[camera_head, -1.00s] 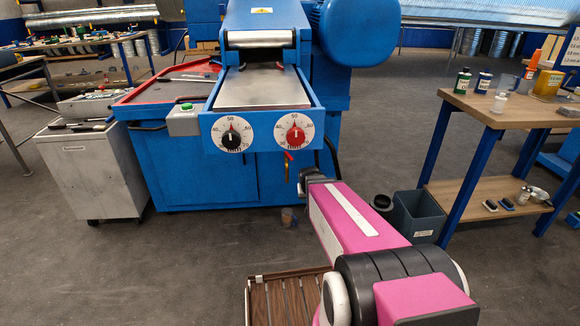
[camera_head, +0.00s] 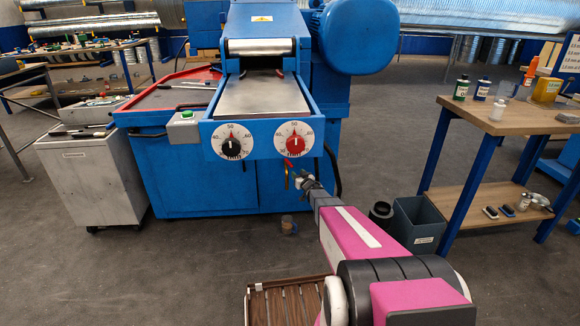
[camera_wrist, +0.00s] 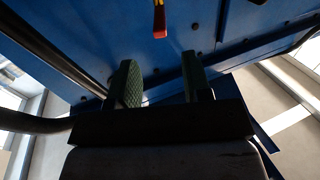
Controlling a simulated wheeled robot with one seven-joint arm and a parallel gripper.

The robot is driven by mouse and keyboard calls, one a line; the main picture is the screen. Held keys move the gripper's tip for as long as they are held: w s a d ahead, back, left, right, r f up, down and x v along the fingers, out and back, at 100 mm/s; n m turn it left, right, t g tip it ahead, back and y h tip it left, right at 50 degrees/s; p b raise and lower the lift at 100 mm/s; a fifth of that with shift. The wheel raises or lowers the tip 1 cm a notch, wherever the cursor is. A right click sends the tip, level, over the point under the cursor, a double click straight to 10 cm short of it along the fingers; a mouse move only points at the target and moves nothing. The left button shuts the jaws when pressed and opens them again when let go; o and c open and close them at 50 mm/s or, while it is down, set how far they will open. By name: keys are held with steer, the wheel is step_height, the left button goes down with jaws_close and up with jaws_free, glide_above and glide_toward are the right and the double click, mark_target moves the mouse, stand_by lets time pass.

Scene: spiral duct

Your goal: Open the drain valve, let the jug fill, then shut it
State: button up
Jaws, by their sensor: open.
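The drain valve (camera_head: 288,178) hangs under the front of the blue machine, below the red dial. It shows a red lever and a brass-coloured body. In the wrist view a red and yellow part of the valve (camera_wrist: 159,18) shows at the top edge, beyond the fingers and apart from them. My gripper (camera_head: 301,174) is just right of the valve in the head view. Its two green-padded fingers (camera_wrist: 162,80) are open with nothing between them. A small clear jug (camera_head: 288,224) stands on the floor below the valve; its fill level is too small to tell.
The blue machine (camera_head: 205,180) stands behind the valve. A grey bin (camera_head: 415,222) stands right of my arm, and a wooden-topped bench (camera_head: 500,125) is further right. A slatted wooden platform (camera_head: 285,300) lies in front. The floor around the jug is clear.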

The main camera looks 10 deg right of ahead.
mark_target(292, 167)
steer(key=x, duration=1)
steer(key=shift+w, duration=0.35)
jaws_close()
